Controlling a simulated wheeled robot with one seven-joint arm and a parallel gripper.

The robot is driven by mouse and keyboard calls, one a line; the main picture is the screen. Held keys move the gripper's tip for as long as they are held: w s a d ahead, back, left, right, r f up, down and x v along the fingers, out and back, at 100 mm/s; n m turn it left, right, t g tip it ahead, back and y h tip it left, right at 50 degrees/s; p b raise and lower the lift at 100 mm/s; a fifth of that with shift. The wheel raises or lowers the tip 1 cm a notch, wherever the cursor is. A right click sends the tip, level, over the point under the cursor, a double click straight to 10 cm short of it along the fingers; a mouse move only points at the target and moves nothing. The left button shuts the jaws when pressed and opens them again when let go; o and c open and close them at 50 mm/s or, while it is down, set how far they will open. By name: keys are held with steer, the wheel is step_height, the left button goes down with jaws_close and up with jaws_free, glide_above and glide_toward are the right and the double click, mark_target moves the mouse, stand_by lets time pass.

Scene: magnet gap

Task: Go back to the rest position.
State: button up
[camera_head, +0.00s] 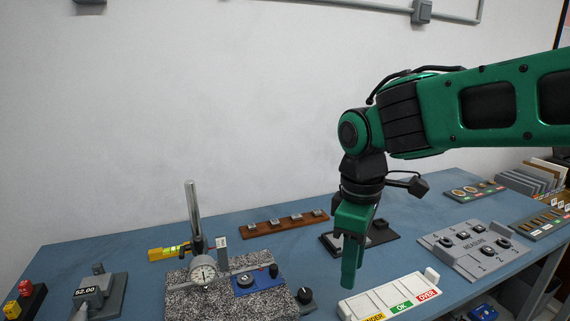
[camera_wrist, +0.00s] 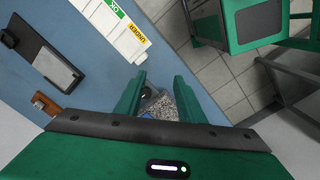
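My gripper (camera_head: 351,280) hangs from my green arm and points down over the blue table, just behind the sorting tray's left end. In the wrist view its two green fingers (camera_wrist: 160,88) stand apart with nothing held between them. The white tray (camera_head: 385,296) bears UNDER, OK and OVER labels and also shows in the wrist view (camera_wrist: 108,28). A dial gauge (camera_head: 203,272) on a post stands over a speckled granite plate (camera_head: 185,304), left of my gripper. Part of the granite shows between my fingers.
A wooden rack (camera_head: 284,225) with several grey pieces and a black plate (camera_head: 386,240) lie behind my gripper. A 52.00 display (camera_head: 88,291) stands at the left. The air above the table's left side is clear.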

steer(key=s+d+f+m, duration=0.2)
steer(key=s+d+m, duration=0.3)
steer(key=d, duration=0.4)
steer(key=s+d+f+m, duration=0.2)
steer(key=s+d+m, duration=0.3)
steer(key=d+m, duration=0.2)
steer(key=s+d+f+m, duration=0.3)
steer(key=s+d+m, duration=0.2)
steer(key=d, duration=0.7)
steer(key=shift+s+m, duration=0.4)
steer(key=shift+m, duration=0.4)
steer(key=shift+w+f, duration=0.25)
steer(key=shift+w, duration=0.35)
